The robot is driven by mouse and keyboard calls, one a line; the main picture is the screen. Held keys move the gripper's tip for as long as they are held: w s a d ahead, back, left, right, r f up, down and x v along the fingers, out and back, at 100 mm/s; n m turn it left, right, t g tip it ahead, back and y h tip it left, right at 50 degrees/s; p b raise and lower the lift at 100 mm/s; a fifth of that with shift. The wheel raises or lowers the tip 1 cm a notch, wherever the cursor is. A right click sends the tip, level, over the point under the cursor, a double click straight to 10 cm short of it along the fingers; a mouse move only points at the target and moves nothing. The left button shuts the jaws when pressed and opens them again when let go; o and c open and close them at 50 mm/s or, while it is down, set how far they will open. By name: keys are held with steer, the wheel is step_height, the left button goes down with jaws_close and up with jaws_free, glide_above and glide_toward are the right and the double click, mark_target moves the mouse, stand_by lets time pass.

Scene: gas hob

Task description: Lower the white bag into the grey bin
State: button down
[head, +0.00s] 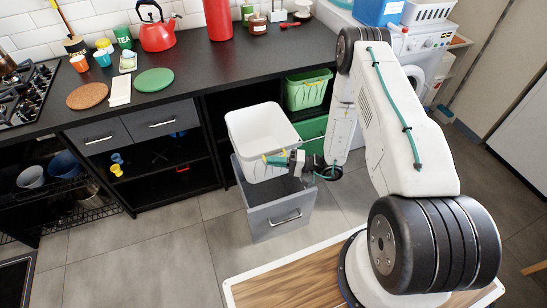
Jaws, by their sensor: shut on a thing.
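The white bag (255,125) is open-topped and boxy, roughly upright, and looks empty. It is at the mouth of the grey bin (268,222), a pulled-out unit with a bar handle on its front. The bag stands well above the bin's rim; I cannot tell how far its lower end is inside. The gripper and wrist hide part of that wall and the bin's opening.
The black counter (215,70) runs behind the bag. A green basket (308,90) sits on a shelf right of it, above a green drawer (312,131). Open dark shelves (160,160) stand to the left. The grey tile floor (165,245) is clear there.

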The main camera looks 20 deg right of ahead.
step_height(320, 180, down, 13)
steer(key=d, duration=0.1)
steer(key=shift+f, duration=0.15)
stand_by(0.8)
steer(key=c, duration=1.5)
jaws_free()
steer(key=shift+o, duration=0.2)
steer(key=shift+v, duration=3.95)
steer(key=shift+s, duration=0.1)
